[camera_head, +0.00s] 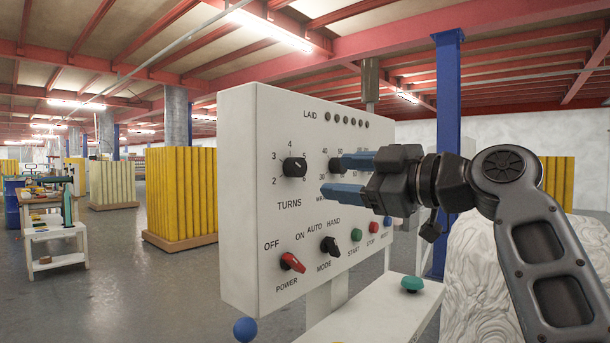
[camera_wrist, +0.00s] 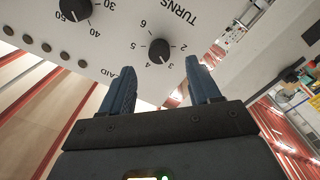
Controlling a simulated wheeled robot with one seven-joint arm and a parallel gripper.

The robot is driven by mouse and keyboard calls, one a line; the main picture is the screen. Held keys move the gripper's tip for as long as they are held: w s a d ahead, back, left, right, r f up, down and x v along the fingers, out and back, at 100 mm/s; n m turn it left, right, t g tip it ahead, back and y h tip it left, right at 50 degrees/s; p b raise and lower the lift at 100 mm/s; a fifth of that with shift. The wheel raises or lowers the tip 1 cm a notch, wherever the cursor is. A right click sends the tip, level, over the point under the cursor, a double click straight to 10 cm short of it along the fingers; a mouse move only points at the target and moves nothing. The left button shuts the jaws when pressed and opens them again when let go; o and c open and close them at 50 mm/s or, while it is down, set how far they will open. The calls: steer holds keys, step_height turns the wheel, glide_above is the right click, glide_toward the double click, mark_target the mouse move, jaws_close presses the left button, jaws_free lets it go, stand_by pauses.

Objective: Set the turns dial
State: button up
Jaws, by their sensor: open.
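The turns dial (camera_head: 294,167) is a black knob on the white control panel (camera_head: 240,230), above the label TURNS and ringed by the numbers 2 to 6. I cannot tell surely which number its pointer marks. My gripper (camera_head: 334,176) is open and empty, with its blue fingers apart in front of the panel, to the right of the dial in the head view. In the wrist view the turns dial (camera_wrist: 159,50) appears upside down, just beyond and between the two fingertips (camera_wrist: 162,68). The fingers look clear of the dial.
A second black dial (camera_wrist: 75,8) with numbers 30 to 50 sits beside it, partly behind my fingers in the head view. Below are the red power switch (camera_head: 292,262), the black mode switch (camera_head: 330,246) and coloured buttons. A green mushroom button (camera_head: 412,284) stands on a ledge.

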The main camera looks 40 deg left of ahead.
mark_target(300, 165)
steer(key=shift+n, duration=0.3)
steer(key=a, duration=0.2)
steer(key=a+r, duration=0.1)
steer(key=a, duration=0.2)
steer(key=a+p, duration=0.1)
steer(key=a, duration=0.2)
steer(key=shift+a+r, duration=0.15)
steer(key=shift+r, duration=0.15)
steer(key=shift+g, duration=0.3)
steer(key=shift+c, duration=0.3)
steer(key=c, duration=1)
